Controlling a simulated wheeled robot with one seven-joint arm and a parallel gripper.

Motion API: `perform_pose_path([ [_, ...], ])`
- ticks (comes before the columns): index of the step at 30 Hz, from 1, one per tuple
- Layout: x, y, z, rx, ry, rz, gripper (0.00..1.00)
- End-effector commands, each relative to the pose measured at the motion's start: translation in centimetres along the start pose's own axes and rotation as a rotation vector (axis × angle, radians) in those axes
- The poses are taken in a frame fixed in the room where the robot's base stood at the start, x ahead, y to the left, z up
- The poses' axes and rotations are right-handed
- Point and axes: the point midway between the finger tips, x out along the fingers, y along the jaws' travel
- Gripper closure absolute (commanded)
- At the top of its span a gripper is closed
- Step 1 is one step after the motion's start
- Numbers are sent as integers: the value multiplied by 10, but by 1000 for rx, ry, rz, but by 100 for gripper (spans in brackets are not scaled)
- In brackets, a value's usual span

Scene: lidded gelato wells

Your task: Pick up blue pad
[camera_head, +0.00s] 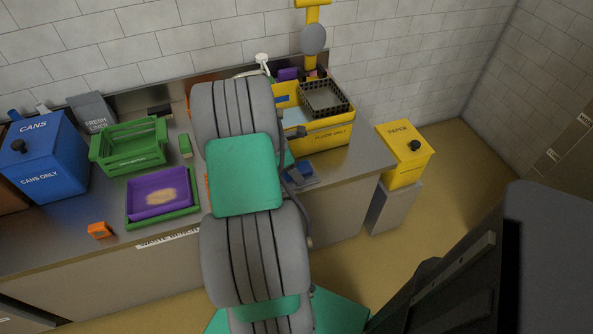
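A small blue pad (304,169) lies near the front right edge of the counter, just right of my arm. It seems to rest on a flat grey piece, and its left side is close to my arm's outline. My arm, grey with green joint covers, reaches up across the middle of the view and over the counter. I cannot make out my gripper; the arm's own links appear to hide it. Whether it touches the pad does not show.
A yellow bin (325,137) with a dark mesh basket (324,98) stands behind the pad. A yellow PAPER box (404,158) is at right. Left are a green crate (133,146), a purple tray (159,194), a blue CANS box (45,160) and an orange block (100,230).

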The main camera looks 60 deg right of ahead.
Motion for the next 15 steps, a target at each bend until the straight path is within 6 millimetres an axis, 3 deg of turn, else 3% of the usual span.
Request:
perform_pose_path([
  [3,0,0,0,0,0,0,27],
  [15,0,0,0,0,0,0,60],
])
